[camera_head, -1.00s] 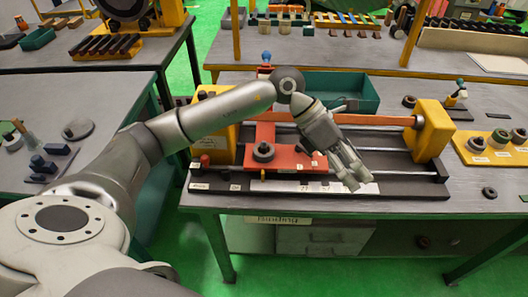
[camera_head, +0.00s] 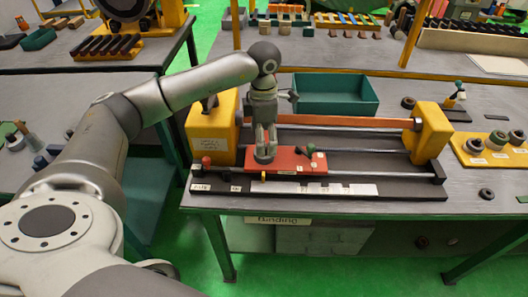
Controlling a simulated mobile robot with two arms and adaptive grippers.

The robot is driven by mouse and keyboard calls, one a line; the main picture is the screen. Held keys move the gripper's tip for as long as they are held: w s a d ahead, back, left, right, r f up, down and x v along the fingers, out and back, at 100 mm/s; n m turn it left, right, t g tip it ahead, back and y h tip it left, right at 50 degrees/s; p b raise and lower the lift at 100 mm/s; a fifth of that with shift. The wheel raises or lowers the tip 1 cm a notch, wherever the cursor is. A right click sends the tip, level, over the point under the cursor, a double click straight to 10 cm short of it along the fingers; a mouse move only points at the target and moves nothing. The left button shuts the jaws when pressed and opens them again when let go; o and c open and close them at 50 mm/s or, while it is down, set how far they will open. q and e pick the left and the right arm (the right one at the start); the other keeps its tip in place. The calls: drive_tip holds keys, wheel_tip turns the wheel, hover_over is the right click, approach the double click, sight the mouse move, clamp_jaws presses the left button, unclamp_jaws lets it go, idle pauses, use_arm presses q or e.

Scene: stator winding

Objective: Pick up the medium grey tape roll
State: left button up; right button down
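Several grey and dark tape rolls are at the right. I cannot tell for certain which is the medium one. My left gripper (camera_head: 265,156) points straight down over the red plate (camera_head: 289,162) of the winding bench, far left of these rolls. Its fingers look close together and hide the round dark piece on the plate; whether they grip it cannot be seen. My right gripper is not in view.
The bench has yellow end blocks (camera_head: 434,131) and dark rails. A green tray (camera_head: 335,95) stands behind it. Loose dark rings lie on the table at the front right (camera_head: 486,193) and behind the bench (camera_head: 408,102). The table between bench and yellow board is clear.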

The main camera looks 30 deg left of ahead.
sight(266, 160)
use_arm(q)
wheel_tip(266, 160, down, 4)
drive_tip(key=shift+r+p, duration=0.1)
drive_tip(key=shift+p, duration=0.75)
drive_tip(key=shift+w+f, duration=0.1)
drive_tip(key=shift+f, duration=0.4)
drive_tip(key=c, duration=1.1)
